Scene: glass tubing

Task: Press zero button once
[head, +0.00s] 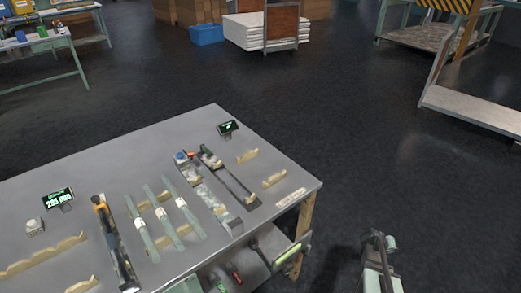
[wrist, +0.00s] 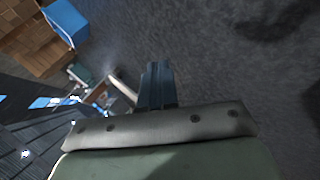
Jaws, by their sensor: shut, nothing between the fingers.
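A grey box with a pale round top, which looks like a button (head: 34,226), sits at the left of the grey workbench (head: 120,160). A small display (head: 58,199) with green digits stands just behind it. A second small display (head: 228,127) stands near the bench's far corner. A small block with a blue and red top (head: 182,157) sits at the head of a long rail. I cannot read a zero label on any of them. My gripper (wrist: 157,85) is shut and empty in the wrist view, above dark floor and away from the buttons.
Several glass tubes with white labels (head: 160,213) lie side by side on the bench. A long black and orange tool (head: 115,240) lies left of them. Wooden notched supports (head: 45,257) stand on the bench.

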